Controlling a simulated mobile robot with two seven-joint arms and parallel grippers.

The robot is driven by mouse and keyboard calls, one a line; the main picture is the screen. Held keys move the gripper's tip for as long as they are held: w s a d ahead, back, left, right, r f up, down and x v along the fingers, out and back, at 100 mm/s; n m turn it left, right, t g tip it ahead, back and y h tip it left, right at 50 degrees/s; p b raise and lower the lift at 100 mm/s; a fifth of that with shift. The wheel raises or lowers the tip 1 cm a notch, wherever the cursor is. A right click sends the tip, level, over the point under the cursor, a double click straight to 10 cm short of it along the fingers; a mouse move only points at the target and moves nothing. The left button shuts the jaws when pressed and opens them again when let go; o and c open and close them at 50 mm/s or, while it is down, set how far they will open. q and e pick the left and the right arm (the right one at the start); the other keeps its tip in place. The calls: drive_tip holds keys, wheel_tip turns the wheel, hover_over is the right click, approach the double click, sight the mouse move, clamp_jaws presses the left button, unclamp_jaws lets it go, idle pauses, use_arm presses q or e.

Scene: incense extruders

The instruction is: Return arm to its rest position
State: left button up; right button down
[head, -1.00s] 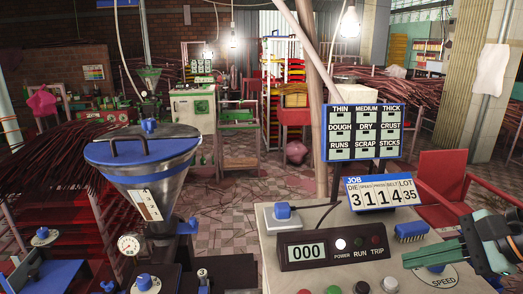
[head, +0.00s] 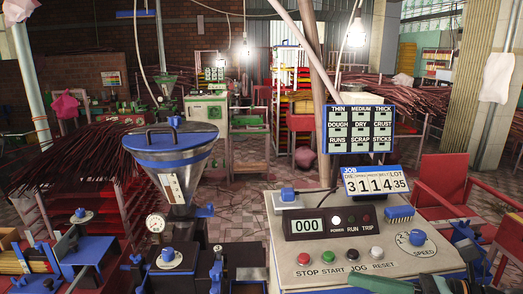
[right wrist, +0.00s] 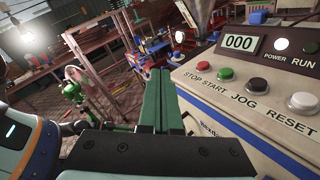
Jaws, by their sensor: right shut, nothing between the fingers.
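My right gripper (head: 372,284) is low at the right of the head view, in front of the control console (head: 262,222). Its dark green fingers are partly cut off by the bottom edge. In the right wrist view the gripper (right wrist: 159,72) is shut, with its two green fingers together and nothing between them. It is apart from the console buttons, which lie to its right there. My left gripper cannot be made out.
The console carries stop (head: 303,258), start (head: 325,255), jog (head: 349,254) and reset (head: 376,254) buttons, a speed knob (head: 417,238) and a display reading 000 (head: 308,225). A hopper (head: 172,145) stands left. A red chair (head: 443,180) stands right.

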drive_tip(key=w+f+m+t+h, duration=0.1)
drive_tip(key=f+m+t, duration=0.2)
drive_tip(key=m, duration=0.3)
drive_tip(key=w+d+f+m+t+h, duration=0.1)
drive_tip(key=f+m+t, duration=0.1)
drive_tip(key=m, duration=0.5)
drive_tip(key=d+f+m+t+h, duration=0.1)
drive_tip(key=f+m+t+h, duration=0.1)
drive_tip(key=f+m, duration=0.3)
drive_tip(key=shift+w+d+m+t, duration=0.1)
drive_tip(key=shift+w+m+t, duration=0.3)
drive_tip(key=shift+m+t, duration=0.35)
drive_tip(key=s+f+m+g+h, duration=0.1)
drive_tip(key=s+f+m+h, duration=0.3)
drive_tip(key=f+m, duration=0.6)
drive_tip(key=s+f+m+g+h, duration=0.2)
drive_tip(key=s+f+m+h, duration=0.2)
drive_tip(key=f+m, duration=0.5)
drive_tip(key=s+a+f+m+g, duration=0.2)
drive_tip(key=s+f+m+g, duration=0.1)
drive_tip(key=s+f, duration=0.6)
drive_tip(key=shift+s+a+f+m+g+h, duration=0.2)
drive_tip(key=shift+f+m+g+h, duration=0.2)
drive_tip(key=shift+f, duration=0.25)
drive_tip(key=c, duration=1.6)
unclamp_jaws()
